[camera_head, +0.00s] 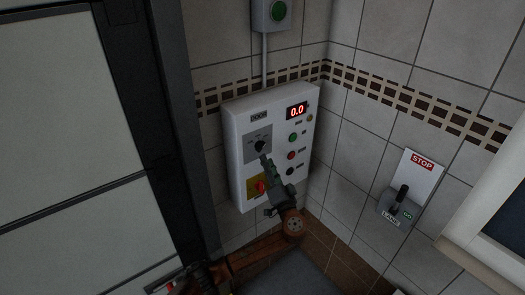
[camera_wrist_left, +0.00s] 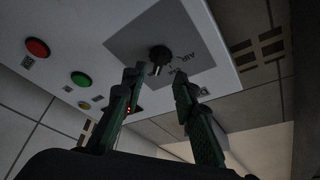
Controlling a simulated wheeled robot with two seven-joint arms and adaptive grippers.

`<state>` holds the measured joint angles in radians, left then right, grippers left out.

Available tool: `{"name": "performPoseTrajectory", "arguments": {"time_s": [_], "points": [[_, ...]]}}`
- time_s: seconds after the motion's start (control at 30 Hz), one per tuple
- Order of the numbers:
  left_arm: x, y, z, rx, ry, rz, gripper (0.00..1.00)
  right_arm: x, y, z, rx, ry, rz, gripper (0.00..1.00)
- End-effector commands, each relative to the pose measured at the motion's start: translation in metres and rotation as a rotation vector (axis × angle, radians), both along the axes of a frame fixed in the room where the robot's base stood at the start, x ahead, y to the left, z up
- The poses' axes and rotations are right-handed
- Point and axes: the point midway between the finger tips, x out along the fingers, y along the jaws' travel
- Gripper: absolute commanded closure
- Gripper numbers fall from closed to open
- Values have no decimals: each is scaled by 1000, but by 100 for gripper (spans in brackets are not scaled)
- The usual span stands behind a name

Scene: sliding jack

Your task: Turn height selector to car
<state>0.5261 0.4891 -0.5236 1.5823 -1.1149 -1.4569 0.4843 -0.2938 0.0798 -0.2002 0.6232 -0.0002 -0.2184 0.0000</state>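The height selector is a black round knob (camera_head: 260,146) on a grey plate of the white control box (camera_head: 238,125) on the wall. In the left wrist view the knob (camera_wrist_left: 160,54) shows close up, with small labels around it; one seems to read "AIR", the others are partly hidden or too small. My left gripper (camera_head: 266,160) is just below and in front of the knob in the head view. In the left wrist view its two fingers (camera_wrist_left: 158,80) are spread apart, with the knob just beyond the gap between the tips. I cannot tell whether they touch it. My right gripper is out of view.
The box carries a red display (camera_head: 297,111) reading 0.0, several round buttons, and a red switch on a yellow plate (camera_head: 256,187). A lane lever (camera_head: 400,195) with a STOP sign stands on the right wall. A dark door frame (camera_head: 150,120) borders the left.

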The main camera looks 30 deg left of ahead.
Motion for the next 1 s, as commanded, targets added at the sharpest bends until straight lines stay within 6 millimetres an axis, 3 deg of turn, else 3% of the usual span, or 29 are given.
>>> {"name": "performPoseTrajectory", "arguments": {"time_s": [0.3,0.73,1.0], "points": [[30,36,14,2,3,2,73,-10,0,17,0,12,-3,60],[37,44,14,0,3,0,73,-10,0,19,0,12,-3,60],[37,44,14,0,3,0,92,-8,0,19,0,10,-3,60]]}}
